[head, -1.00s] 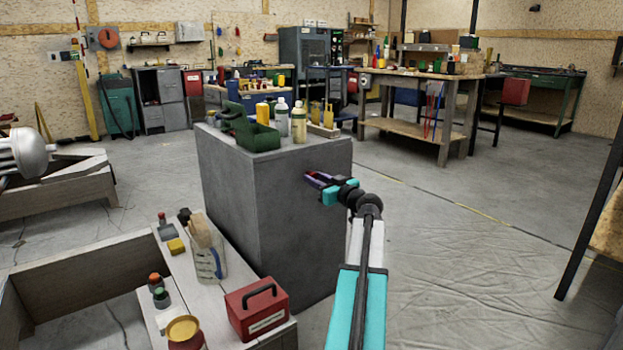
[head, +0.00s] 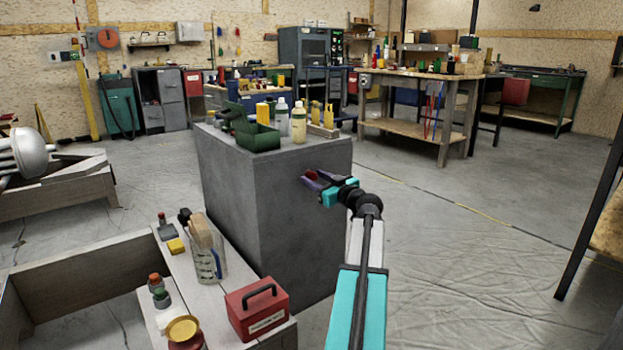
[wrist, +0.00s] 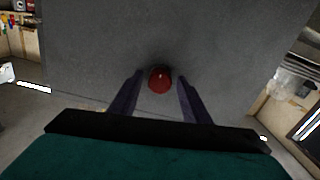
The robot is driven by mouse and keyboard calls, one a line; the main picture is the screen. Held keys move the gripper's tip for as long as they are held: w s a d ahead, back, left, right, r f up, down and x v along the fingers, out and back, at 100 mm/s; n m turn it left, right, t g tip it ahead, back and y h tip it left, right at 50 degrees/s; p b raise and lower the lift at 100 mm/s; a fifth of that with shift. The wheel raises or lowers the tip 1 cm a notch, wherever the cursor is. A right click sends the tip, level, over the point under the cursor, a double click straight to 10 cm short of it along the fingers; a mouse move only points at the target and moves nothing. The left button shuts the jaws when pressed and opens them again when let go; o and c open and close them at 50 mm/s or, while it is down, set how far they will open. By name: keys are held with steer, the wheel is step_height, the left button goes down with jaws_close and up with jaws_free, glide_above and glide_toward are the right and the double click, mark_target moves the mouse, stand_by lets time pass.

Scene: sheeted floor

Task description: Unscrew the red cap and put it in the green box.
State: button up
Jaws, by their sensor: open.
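The red cap (wrist: 160,82) shows between my fingers in the wrist view, in front of the grey side of the large block. A gap shows on each side of it. It is a small red spot between the fingers in the head view (head: 311,175). I cannot tell whether it is fixed to the block. My gripper (head: 308,181) is open, with purple fingers pointing at the block's side. The green box (head: 257,139) stands open on top of the block, up and left of my gripper.
The grey block (head: 240,190) also carries bottles (head: 299,122) and yellow containers beside the green box. A low bench with a red toolbox (head: 258,308) and a clear jug (head: 207,255) is at lower left.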

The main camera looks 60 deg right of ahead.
steer(key=shift+r+m+p, duration=0.2)
steer(key=shift+m+p, duration=0.7)
steer(key=shift+m, duration=0.1)
steer(key=shift+m+p, duration=0.9)
steer(key=shift+m, duration=0.3)
steer(key=m+p, duration=0.4)
steer(key=m, duration=0.1)
steer(key=shift+m+p, duration=0.3)
steer(key=shift+p, duration=0.05)
steer(key=m+p, duration=0.5)
steer(key=m, duration=0.1)
steer(key=shift+p, duration=0.3)
steer(key=m+p, duration=0.2)
steer(key=m, duration=0.1)
steer(key=shift+p, duration=0.35)
steer(key=shift+f+m, duration=0.2)
steer(key=shift+m, duration=0.1)
